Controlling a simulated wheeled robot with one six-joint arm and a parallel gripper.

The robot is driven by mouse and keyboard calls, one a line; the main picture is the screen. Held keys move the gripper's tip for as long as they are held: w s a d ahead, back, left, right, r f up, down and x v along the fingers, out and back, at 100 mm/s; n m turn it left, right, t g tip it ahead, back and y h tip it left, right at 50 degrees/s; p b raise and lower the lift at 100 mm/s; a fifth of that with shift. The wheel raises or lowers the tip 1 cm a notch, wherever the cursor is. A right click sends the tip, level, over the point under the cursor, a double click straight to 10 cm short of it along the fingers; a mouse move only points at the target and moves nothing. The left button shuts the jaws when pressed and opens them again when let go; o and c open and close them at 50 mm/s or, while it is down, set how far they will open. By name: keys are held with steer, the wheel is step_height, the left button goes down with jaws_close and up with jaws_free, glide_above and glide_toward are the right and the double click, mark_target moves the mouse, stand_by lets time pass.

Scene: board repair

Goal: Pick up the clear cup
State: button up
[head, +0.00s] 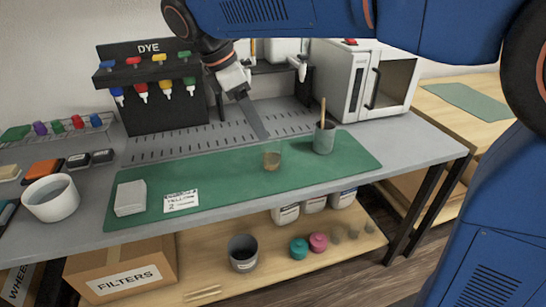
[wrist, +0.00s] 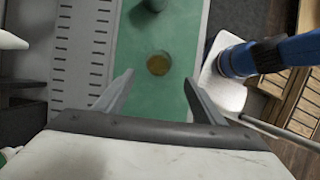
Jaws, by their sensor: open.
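The clear cup (head: 271,157) stands on the green mat (head: 225,177) in the head view, with amber-brown content in it. In the wrist view the cup (wrist: 158,64) shows from above as a round amber disc on the mat. My gripper (head: 260,130) is above and just behind the cup in the head view. In the wrist view my gripper (wrist: 158,82) has its two fingers spread wide, with nothing between them. The cup lies just beyond the fingertips, in line with the gap, and is apart from them.
A grey-green pot (head: 324,140) with a stick stands right of the cup. A white block (head: 130,198) and a label card (head: 181,201) lie at the mat's left. The dye rack (head: 150,90) and a microwave-like box (head: 365,80) stand behind. The mat's middle is clear.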

mark_target(272, 156)
steer(key=x, duration=1.1)
steer(key=shift+w+d+f, duration=0.1)
steer(key=shift+w+d, duration=0.05)
steer(key=shift+w, duration=0.1)
steer(key=shift+c, duration=0.5)
steer(key=c, duration=1)
